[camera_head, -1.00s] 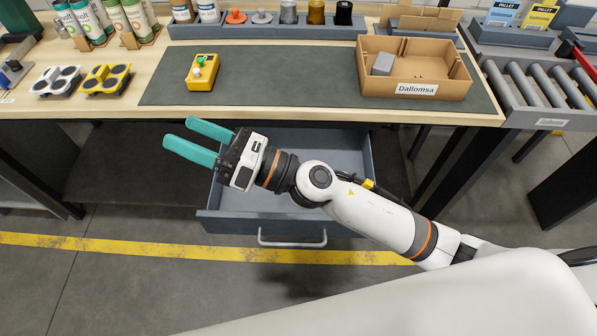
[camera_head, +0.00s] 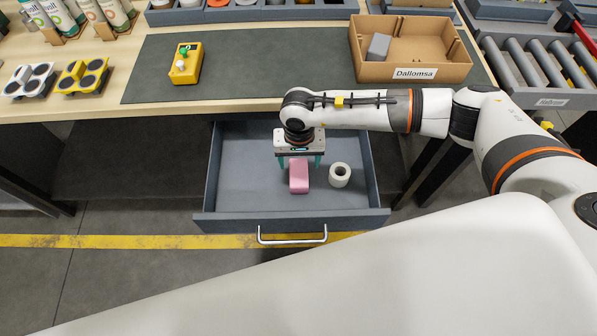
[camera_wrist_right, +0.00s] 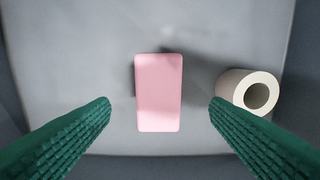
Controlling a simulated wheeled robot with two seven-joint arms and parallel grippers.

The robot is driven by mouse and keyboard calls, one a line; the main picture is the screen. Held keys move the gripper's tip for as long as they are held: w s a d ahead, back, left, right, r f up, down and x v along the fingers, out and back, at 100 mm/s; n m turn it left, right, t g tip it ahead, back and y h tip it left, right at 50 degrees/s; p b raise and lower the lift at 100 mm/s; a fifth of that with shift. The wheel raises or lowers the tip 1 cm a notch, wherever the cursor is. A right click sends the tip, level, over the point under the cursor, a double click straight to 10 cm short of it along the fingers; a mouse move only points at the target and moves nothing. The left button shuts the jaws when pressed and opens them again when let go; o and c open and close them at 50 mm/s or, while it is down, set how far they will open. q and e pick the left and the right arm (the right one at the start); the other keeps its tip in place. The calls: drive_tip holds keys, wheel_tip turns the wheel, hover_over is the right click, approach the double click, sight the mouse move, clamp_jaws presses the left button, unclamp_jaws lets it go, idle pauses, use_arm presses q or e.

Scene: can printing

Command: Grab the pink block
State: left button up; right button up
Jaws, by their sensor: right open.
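The pink block (camera_head: 299,177) lies in the open grey drawer (camera_head: 230,190) under the table. My right gripper (camera_head: 301,162) points down over the block, with its teal fingers open on either side of the block's far end. In the right wrist view, the pink block (camera_wrist_right: 158,92) lies between the two open green fingers (camera_wrist_right: 160,108), with a gap on each side. No contact shows. My left gripper is out of view.
The table edge (camera_head: 230,106) is behind the wrist. A cardboard box (camera_head: 365,68) and a yellow button box (camera_head: 187,64) stand on the table.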

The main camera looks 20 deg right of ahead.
sight(299, 172)
drive_tip(key=shift+f, duration=0.75)
wheel_tip(299, 172, down, 4)
drive_tip(key=shift+a+f+p, duration=0.1)
drive_tip(key=shift+f+p, duration=0.05)
drive_tip(key=shift+p, duration=0.7)
drive_tip(key=shift+f, duration=0.45)
drive_tip(key=c, duration=1.1)
